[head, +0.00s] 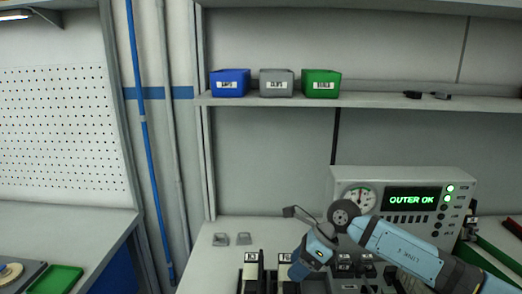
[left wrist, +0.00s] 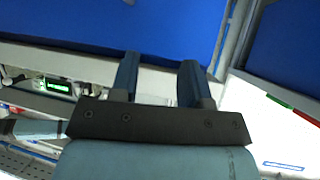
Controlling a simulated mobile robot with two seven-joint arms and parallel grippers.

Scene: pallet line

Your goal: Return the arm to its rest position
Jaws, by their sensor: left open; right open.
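My right arm (head: 400,250) is light blue and reaches in from the lower right of the head view, in front of the grey test unit (head: 345,182). Its wrist bends down at the front, and my right gripper (head: 297,272) is low over the bench among small black-and-white fixtures. Its fingertips are hard to make out, and I see nothing held in it. My left gripper (left wrist: 158,75) shows in the left wrist view with two dark fingers apart and nothing between them. A large blue surface (left wrist: 110,22) lies beyond its fingers. The left arm is not in the head view.
The test unit's display reads "OUTER OK". Blue (head: 230,83), grey (head: 276,83) and green (head: 321,84) bins stand on the shelf (head: 375,99). Small dark fixtures (head: 252,274) stand on the bench (head: 205,262) beside the right gripper. A green tray (head: 60,280) is at the lower left.

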